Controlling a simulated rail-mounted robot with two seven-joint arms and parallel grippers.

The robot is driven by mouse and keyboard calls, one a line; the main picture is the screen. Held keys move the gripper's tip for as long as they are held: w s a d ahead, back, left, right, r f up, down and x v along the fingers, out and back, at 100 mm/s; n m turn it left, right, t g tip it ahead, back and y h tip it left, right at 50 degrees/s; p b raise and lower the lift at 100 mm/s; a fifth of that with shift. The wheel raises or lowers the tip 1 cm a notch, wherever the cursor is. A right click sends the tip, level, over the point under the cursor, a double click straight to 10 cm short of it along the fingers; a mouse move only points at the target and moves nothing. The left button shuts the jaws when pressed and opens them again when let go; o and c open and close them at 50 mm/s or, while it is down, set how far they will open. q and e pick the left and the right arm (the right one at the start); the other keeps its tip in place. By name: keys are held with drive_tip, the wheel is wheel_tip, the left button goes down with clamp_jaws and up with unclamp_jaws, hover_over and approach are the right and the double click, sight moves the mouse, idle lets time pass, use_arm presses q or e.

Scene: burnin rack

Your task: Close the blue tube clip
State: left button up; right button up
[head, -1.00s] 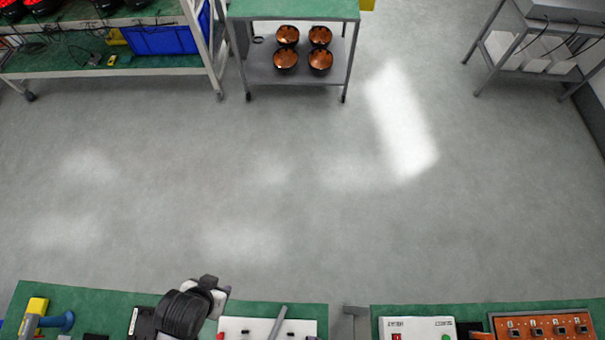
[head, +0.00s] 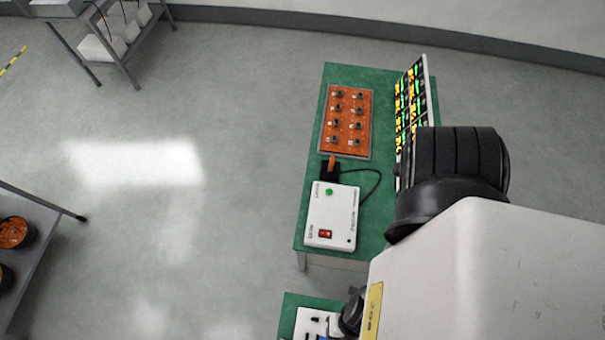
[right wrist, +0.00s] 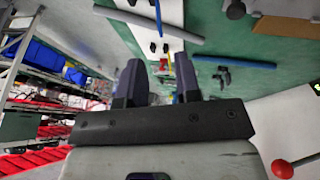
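In the right wrist view my right gripper (right wrist: 158,76) is open, its two dark fingers apart over the green bench. A blue tube (right wrist: 235,62) lies on the green surface to the right of the fingers, apart from them. A small dark piece (right wrist: 222,77) is just below this tube; I cannot tell whether it is the blue tube's clip or its state. A grey tube (right wrist: 150,20) and part of a yellow tube (right wrist: 158,18) show beyond the fingers. My left gripper is in neither current view.
In the head view a green bench (head: 312,165) holds an orange socket board (head: 345,122), a white switch box (head: 331,216) and a lit panel (head: 411,100). My arm covers the lower right. A red ball knob (right wrist: 283,170) shows in the right wrist view. Open floor lies left.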

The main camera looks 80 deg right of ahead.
drive_tip(key=x, duration=0.8)
drive_tip(key=shift+f, duration=0.1)
clamp_jaws()
